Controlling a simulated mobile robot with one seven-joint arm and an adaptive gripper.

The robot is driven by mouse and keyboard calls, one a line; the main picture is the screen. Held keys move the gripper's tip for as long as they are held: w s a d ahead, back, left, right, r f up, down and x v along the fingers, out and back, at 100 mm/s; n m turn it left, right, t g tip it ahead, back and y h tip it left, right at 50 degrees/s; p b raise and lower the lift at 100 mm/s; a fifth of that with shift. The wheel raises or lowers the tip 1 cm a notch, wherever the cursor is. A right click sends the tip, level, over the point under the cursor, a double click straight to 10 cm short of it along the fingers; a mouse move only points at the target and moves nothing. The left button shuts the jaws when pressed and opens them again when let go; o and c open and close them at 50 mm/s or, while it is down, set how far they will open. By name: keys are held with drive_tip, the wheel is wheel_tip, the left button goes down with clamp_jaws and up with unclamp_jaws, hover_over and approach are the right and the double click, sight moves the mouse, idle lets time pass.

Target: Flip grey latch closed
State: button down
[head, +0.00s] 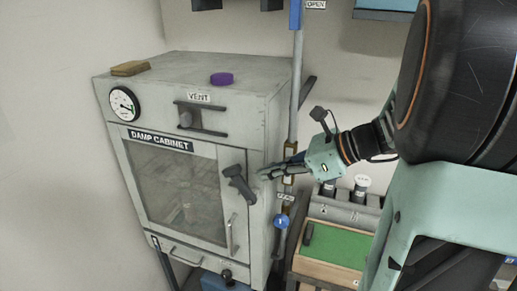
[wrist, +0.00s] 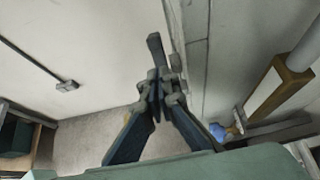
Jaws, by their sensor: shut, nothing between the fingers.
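The dark grey latch (head: 239,184) is on the right front edge of the damp cabinet (head: 170,185). Its handle slants, with the free end pointing down and right in the head view. My gripper (head: 263,176) is shut and empty, just right of the latch, with its fingers pointing left along the cabinet's right side. In the wrist view the fingertips (wrist: 157,92) come together near the latch (wrist: 155,48), which sticks up beyond them. I cannot tell whether they touch it. The cabinet door with its window looks flush with the front.
A green-topped wooden box (head: 335,245) is below my arm. Space in front of the door looks clear.

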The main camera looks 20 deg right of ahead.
sight(237, 173)
drive_tip(key=shift+x, duration=2.35)
drive_tip(key=shift+w+a, duration=0.35)
drive_tip(key=shift+a, duration=0.15)
drive_tip(key=shift+w+a, duration=0.25)
drive_tip(key=shift+a, duration=0.05)
drive_tip(key=shift+x, duration=1.8)
drive_tip(key=shift+r, duration=0.15)
drive_tip(key=shift+d+r+p, duration=0.1)
drive_tip(key=shift+r+p, duration=0.35)
drive_tip(key=shift+r, duration=0.15)
wheel_tip(237, 173, up, 12)
drive_tip(key=s+d+p, duration=0.1)
drive_tip(key=d+p, duration=0.1)
drive_tip(key=shift+s+d+r, duration=0.15)
drive_tip(key=shift+s+r, duration=0.05)
drive_tip(key=shift+s, duration=0.2)
